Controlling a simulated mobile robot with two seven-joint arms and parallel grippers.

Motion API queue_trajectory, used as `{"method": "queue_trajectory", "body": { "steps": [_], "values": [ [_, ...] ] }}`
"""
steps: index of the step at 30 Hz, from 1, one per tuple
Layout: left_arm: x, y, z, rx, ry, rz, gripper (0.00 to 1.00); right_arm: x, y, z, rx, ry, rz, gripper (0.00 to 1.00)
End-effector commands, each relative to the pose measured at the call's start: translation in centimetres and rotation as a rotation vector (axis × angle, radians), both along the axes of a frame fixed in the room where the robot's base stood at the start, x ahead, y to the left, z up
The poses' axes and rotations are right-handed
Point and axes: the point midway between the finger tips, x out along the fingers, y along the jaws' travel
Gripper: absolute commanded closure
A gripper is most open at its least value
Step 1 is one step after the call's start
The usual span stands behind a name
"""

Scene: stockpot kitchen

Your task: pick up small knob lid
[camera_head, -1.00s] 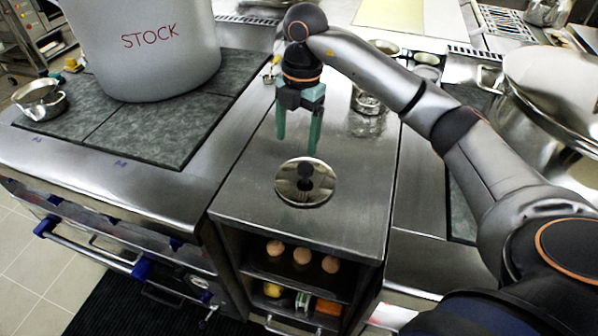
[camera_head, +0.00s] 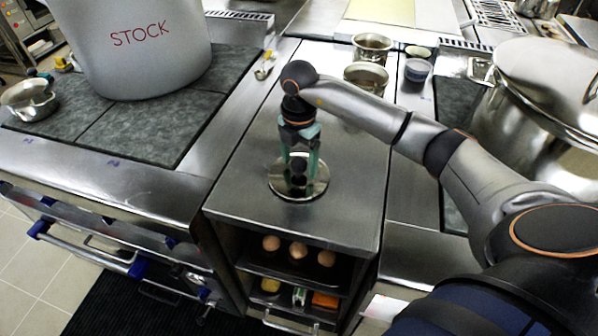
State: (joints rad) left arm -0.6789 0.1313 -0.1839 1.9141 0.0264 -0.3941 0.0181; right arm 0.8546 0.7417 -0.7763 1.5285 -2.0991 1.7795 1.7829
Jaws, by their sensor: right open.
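The small knob lid (camera_head: 312,189) is a shiny round metal disc with a dark knob (camera_head: 298,168). It lies flat on the steel counter (camera_head: 345,215) in the middle of the head view. My right gripper (camera_head: 299,168) points down over it, with its green fingers on either side of the knob. The jaws are open, and I cannot tell whether a finger touches the knob. The gripper hides part of the knob and the far rim of the lid. My left gripper is not in view.
A large pot marked STOCK (camera_head: 140,45) stands on the left cooktop beside a small pan (camera_head: 30,100). A big shiny pot (camera_head: 530,120) stands at right. Small pots (camera_head: 367,77) stand behind my right arm. Eggs (camera_head: 298,250) sit on a shelf below the counter.

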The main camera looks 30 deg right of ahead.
Motion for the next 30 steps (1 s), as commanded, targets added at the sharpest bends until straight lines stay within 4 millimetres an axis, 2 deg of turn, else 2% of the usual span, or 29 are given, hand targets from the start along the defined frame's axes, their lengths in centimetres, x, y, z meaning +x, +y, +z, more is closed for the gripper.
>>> {"method": "queue_trajectory", "body": {
  "steps": [3, 9, 30],
  "values": [
    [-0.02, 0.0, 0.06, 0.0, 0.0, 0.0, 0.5, -0.02, -0.01, -0.75, 0.0, 0.001, 0.0, 0.19],
    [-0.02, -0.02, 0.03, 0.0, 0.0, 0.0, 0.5, 0.0, -0.01, -0.78, 0.0, 0.0, 0.0, 0.19],
    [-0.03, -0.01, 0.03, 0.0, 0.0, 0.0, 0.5, 0.01, -0.04, -0.71, -0.001, -0.001, -0.001, 0.98]
  ]
}}
